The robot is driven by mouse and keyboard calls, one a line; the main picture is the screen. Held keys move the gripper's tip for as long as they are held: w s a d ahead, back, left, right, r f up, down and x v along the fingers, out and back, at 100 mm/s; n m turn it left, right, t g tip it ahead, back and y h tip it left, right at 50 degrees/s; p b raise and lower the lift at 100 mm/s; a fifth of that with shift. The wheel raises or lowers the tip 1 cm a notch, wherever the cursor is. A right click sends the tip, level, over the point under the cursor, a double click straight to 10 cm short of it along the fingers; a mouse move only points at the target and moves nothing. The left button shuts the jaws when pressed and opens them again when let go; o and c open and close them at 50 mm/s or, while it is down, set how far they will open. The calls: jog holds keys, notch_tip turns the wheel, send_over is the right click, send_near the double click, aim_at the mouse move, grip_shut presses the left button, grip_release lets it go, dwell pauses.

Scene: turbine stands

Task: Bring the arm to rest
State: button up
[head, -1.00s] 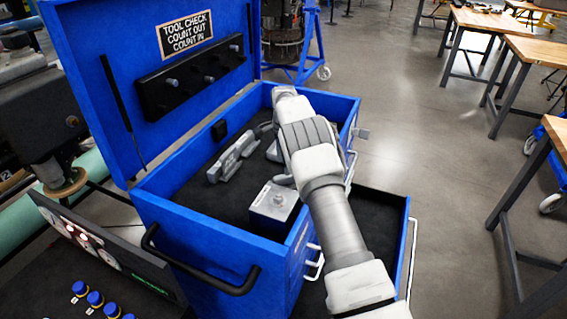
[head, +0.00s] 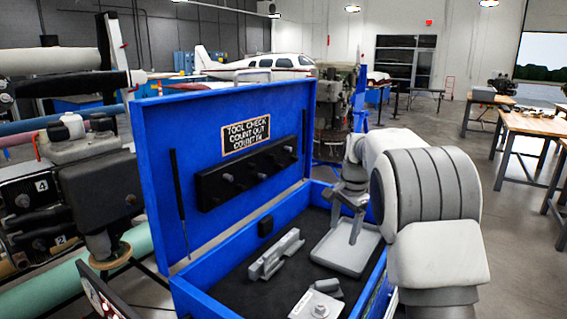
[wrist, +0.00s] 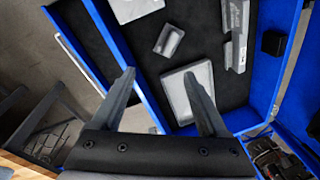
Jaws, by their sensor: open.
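My gripper (wrist: 162,103) is open in the wrist view, its two dark fingers spread with nothing between them. It hangs above the open blue toolbox (head: 222,283), and a grey tray-like plate (wrist: 180,88) in the box shows below and between the fingers. In the head view my gripper (head: 345,218) points down over that plate (head: 345,252); the fingertips are small there and I cannot tell whether they touch it. My white and grey arm covers the right side of the box.
The raised lid (head: 222,105) stands behind the box. A grey metal bracket (head: 276,255) and a light block (head: 317,305) lie on the black box floor. An engine stand (head: 75,180) is at left. Wooden tables (head: 530,124) and open floor are at right.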

jog(key=s+r+n+t, duration=0.1)
jog(key=s+r+n, duration=0.3)
jog(key=s, duration=0.5)
jog(key=s+r+n+t, duration=0.1)
jog(key=s+r, duration=0.6)
jog(key=s, duration=0.2)
jog(key=s+f+n+t, duration=0.1)
jog(key=s+f+n, duration=0.1)
jog(key=s, duration=0.7)
jog(key=s+a+f+n, duration=0.1)
jog(key=s+n, duration=0.3)
jog(key=s, duration=0.6)
jog(key=shift+a+f+n+t, duration=0.25)
jog(key=shift+f+n+t, duration=0.15)
jog(key=shift+f, duration=0.4)
jog(key=shift+d, duration=0.1)
